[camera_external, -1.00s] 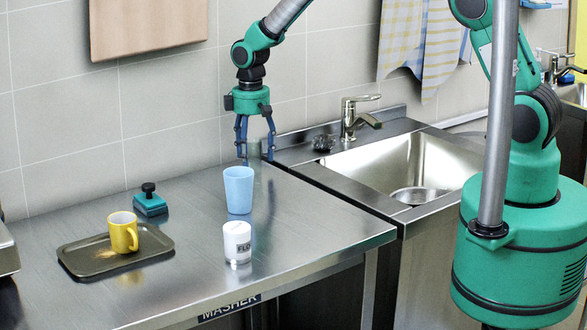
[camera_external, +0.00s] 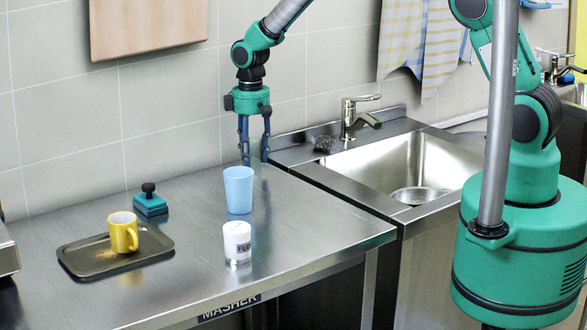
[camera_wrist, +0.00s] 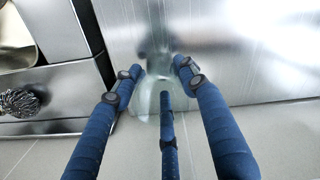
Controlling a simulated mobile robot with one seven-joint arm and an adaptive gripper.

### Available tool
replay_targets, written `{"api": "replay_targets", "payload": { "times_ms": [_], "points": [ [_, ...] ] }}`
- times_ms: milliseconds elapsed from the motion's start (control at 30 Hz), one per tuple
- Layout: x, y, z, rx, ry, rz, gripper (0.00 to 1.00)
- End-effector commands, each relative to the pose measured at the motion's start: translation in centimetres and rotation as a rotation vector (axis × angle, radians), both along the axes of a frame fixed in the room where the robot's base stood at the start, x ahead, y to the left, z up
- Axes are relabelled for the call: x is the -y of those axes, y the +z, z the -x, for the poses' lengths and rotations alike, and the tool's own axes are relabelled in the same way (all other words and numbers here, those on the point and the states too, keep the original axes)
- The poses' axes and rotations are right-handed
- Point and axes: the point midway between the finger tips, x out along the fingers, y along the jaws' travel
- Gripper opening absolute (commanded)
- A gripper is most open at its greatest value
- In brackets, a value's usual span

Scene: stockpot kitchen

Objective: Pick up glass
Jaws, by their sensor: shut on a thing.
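The glass (camera_wrist: 150,98) is clear and hard to make out; in the wrist view it shows faintly between my three blue fingers. My gripper (camera_external: 254,160) is shut on it at the back of the steel counter, near the wall and left of the sink. It also shows in the wrist view (camera_wrist: 160,82), with the fingertips around the glass. In the external view the fingers and the blue cup hide most of the glass, and I cannot tell whether its base touches the counter.
A blue cup (camera_external: 238,190) stands just in front of my gripper, with a white labelled cup (camera_external: 237,243) nearer the front. A yellow mug (camera_external: 122,232) sits on a dark tray (camera_external: 80,262). A teal block with a black knob (camera_external: 150,204) is behind it. The sink (camera_external: 400,165) lies right.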

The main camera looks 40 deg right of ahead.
Motion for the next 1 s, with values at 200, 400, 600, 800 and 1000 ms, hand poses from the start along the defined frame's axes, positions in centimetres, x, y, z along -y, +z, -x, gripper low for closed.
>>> {"api": "replay_targets", "payload": {
  "times_ms": [200,400,600,800,1000],
  "points": [
    [0.0,0.2,0.0,0.001,0.000,-0.001,0.11],
    [0.0,1.5,-0.1,0.001,0.000,-0.001,0.11],
    [0.0,3.9,0.2,0.001,0.000,-0.001,0.11],
    [0.9,4.0,3.1,-0.001,0.000,0.001,0.11],
    [2.0,4.4,6.5,0.001,0.000,-0.001,0.11]
  ]
}}
